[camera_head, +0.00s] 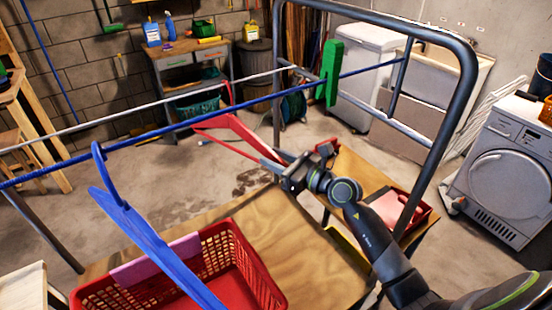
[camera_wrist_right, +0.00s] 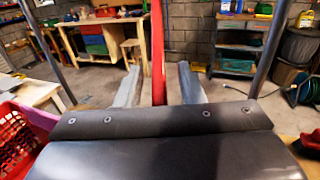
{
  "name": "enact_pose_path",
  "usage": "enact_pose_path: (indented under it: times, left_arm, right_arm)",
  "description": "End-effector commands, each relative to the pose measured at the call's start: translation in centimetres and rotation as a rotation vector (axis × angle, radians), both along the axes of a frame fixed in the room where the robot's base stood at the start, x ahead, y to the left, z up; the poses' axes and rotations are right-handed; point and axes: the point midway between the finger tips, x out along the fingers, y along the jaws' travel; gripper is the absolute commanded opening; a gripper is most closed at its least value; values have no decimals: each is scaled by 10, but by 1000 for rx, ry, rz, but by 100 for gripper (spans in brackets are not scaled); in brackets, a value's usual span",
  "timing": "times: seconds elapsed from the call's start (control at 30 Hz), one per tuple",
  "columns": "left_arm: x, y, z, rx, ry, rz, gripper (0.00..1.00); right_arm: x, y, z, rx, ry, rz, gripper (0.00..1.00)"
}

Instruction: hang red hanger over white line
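The red hanger (camera_head: 238,124) is in the air at the centre of the head view, its hook up at the white line (camera_head: 150,102). The hook looks to be on the line, but it is too small to be sure. My right gripper (camera_head: 274,160) is at the hanger's right end. In the right wrist view the hanger (camera_wrist_right: 158,55) is a red upright strip between the two fingers (camera_wrist_right: 158,82), with gaps on both sides, so the gripper looks open around it. My left gripper is not in view.
A blue line (camera_head: 190,122) runs in front of the white one, with a blue hanger (camera_head: 140,230) and a green item (camera_head: 329,75) on it. A red basket (camera_head: 262,272) stands on a wooden table (camera_head: 305,240). A dark metal frame (camera_head: 468,95) rises on the right.

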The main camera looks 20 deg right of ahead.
Motion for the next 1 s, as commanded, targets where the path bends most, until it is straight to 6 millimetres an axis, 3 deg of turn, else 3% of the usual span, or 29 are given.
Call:
enact_pose_path:
  times: [0.37, 1.0]
  left_arm:
    - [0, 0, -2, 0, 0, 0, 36]
    - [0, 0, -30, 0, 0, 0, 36]
  right_arm:
    - [-5, -4, -1, -1, 0, -1, 37]
    - [-101, -61, -3, -7, 3, 2, 37]
